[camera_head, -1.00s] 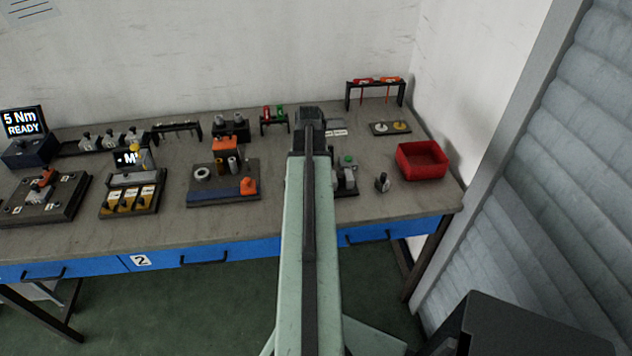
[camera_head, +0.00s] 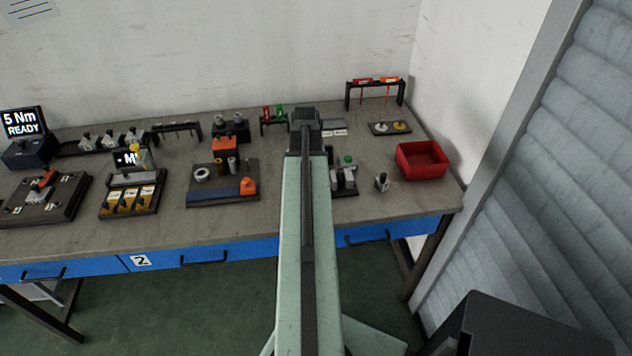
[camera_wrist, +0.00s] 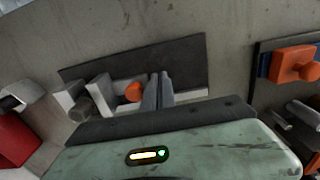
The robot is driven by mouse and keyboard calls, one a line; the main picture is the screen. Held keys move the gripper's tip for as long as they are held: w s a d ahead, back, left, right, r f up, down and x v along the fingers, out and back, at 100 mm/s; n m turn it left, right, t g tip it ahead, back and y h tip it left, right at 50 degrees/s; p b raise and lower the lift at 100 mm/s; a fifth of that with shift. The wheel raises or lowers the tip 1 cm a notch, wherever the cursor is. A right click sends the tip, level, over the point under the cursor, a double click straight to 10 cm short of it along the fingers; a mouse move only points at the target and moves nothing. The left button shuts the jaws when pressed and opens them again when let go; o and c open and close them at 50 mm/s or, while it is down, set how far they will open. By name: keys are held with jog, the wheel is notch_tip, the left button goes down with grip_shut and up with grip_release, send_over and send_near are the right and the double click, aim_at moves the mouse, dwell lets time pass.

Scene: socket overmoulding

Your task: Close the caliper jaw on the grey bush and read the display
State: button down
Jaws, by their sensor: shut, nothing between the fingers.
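The caliper seems to be the pale bar (camera_wrist: 190,95) with upright grey jaw blocks (camera_wrist: 101,95) on a dark plate (camera_wrist: 180,58), in the wrist view. An orange round knob (camera_wrist: 132,92) sits on it. A grey-brown round piece (camera_wrist: 80,108) by the jaw blocks may be the grey bush; I cannot tell whether both jaws touch it. In the head view the jaw blocks (camera_head: 347,179) show just right of my arm. My gripper (camera_wrist: 159,78) is shut and empty, its fingers over the bar beside the orange knob. No caliper reading is legible.
A red bin (camera_head: 422,160) and a small grey part (camera_head: 382,182) lie to the right. A dark tray with an orange block (camera_head: 248,187) and grey cylinders (camera_head: 232,164) is left of my arm. A rack (camera_head: 375,84) stands behind.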

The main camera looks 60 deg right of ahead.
notch_tip(320, 180, up, 8)
jog(key=p, duration=0.8)
jog(key=shift+w, duration=0.1)
jog(key=w+a+n, duration=0.6)
jog(key=w+a, duration=1.6)
jog(key=a, duration=0.3)
jog(key=w+a+n, duration=0.2)
jog(key=a+n, duration=0.2)
jog(key=a, duration=2.3)
jog(key=shift+n, duration=0.4)
